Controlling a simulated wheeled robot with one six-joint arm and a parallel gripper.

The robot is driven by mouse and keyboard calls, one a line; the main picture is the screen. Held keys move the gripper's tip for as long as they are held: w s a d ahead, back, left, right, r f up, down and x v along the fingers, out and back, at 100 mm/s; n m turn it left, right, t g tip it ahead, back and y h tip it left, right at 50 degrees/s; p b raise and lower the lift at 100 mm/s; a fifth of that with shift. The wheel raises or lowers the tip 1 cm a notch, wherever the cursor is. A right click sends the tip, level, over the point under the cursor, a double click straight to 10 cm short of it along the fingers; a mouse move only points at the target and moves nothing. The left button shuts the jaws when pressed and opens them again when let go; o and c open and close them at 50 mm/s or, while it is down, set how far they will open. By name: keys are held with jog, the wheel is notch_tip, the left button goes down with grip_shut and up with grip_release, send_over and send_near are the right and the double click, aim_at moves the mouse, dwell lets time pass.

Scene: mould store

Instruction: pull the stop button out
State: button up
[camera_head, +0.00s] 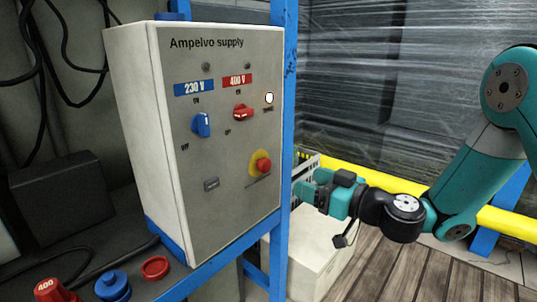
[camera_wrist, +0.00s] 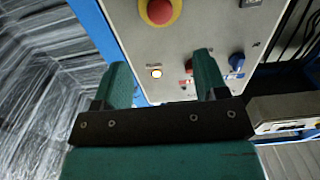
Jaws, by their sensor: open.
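The stop button (camera_head: 264,166) is a red mushroom knob on a yellow round plate, low on the right side of the grey "Ampelvo supply" cabinet (camera_head: 225,215). It also shows at the top edge of the wrist view (camera_wrist: 160,10), partly cut off. My gripper (camera_head: 302,187) is open and empty, to the right of the cabinet in the head view and apart from the button. In the wrist view its two teal fingers (camera_wrist: 163,72) point toward the cabinet front, with the button beyond them. Whether the button is pressed in or out, I cannot tell.
Above the button are a blue rotary switch (camera_head: 202,124), a red rotary switch (camera_head: 243,112) and a pale lit lamp (camera_head: 269,98). A blue post (camera_head: 288,100) runs beside the cabinet. Red and blue connectors (camera_head: 113,286) lie at the lower left. A yellow rail (camera_head: 350,172) runs behind my arm.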

aim_at(267, 165)
jog(key=p+x, duration=0.2)
jog(key=x, duration=1)
jog(key=shift+w+a, duration=0.2)
jog(key=shift+a, duration=0.1)
